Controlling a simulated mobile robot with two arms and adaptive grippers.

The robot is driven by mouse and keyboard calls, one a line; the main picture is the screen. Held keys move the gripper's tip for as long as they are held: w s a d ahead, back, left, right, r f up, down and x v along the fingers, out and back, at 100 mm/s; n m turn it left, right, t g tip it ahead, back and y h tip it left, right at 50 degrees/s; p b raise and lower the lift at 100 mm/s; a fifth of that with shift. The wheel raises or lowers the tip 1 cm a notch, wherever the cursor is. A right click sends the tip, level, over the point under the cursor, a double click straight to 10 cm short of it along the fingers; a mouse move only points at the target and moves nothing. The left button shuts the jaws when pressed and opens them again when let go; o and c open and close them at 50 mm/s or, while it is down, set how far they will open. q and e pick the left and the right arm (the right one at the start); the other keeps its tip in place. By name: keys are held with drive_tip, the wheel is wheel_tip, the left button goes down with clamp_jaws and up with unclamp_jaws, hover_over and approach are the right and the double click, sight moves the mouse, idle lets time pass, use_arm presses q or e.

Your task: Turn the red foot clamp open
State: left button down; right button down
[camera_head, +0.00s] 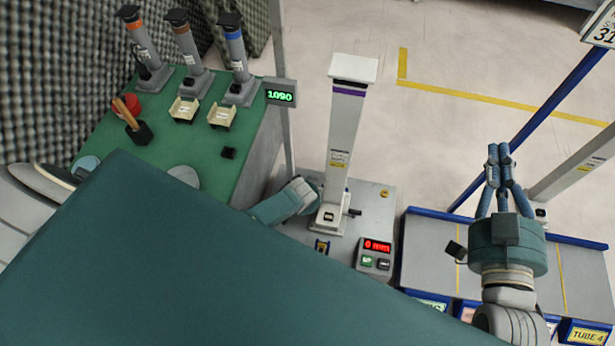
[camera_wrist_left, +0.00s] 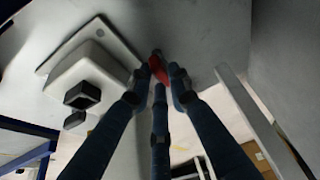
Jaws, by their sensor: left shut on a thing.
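The red foot clamp (camera_wrist_left: 158,70) shows in the left wrist view as a small red lever against a grey surface. My left gripper (camera_wrist_left: 164,76) is shut on it, with blue fingers around the red part. In the head view my left arm reaches to the foot of a white column (camera_head: 342,135); the fingers and the clamp are hidden there. My right gripper (camera_head: 498,155) is raised over the grey bench at the right, empty, its fingertips close together. I cannot tell whether it is shut.
The column stands on a grey base with a control box (camera_head: 375,255) showing a red display. A green table (camera_head: 185,110) with several dispensers is at the left. A bench (camera_head: 425,245) with blue edges is at the right. Pale floor lies open behind.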

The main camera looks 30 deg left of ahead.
idle(0.3)
use_arm(q)
drive_tip(key=c, duration=1.6)
unclamp_jaws()
drive_tip(key=shift+v, duration=6)
